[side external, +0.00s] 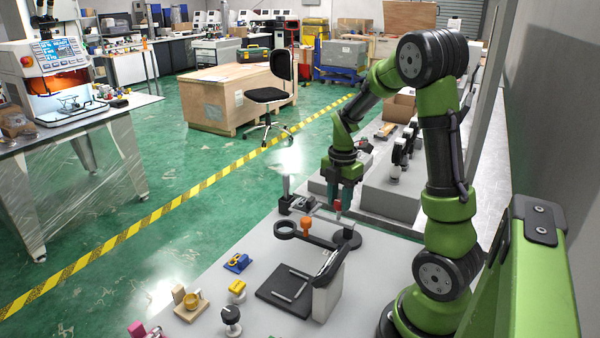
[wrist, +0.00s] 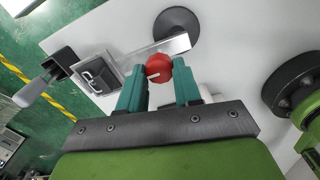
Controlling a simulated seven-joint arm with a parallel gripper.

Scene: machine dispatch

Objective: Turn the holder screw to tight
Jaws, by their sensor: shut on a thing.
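A red knob (wrist: 158,68), which I take to be the holder screw, sits between the teal fingers of my gripper (wrist: 160,75) in the wrist view. It has a short white mark on its face. In the side view the red knob (side external: 338,207) shows just under the fingers of my gripper (side external: 346,196), which point down. My gripper is shut on it. Part of the knob and what lies beneath it are hidden by the fingers, so how tight the screw is cannot be told.
A black arm with a ring (side external: 286,229) and an orange knob (side external: 305,225) lies close in front. A lever clamp (wrist: 98,75) is to the left in the wrist view. A black plate (side external: 275,290), a blue part (side external: 238,263) and a yellow part (side external: 237,287) are nearer the camera.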

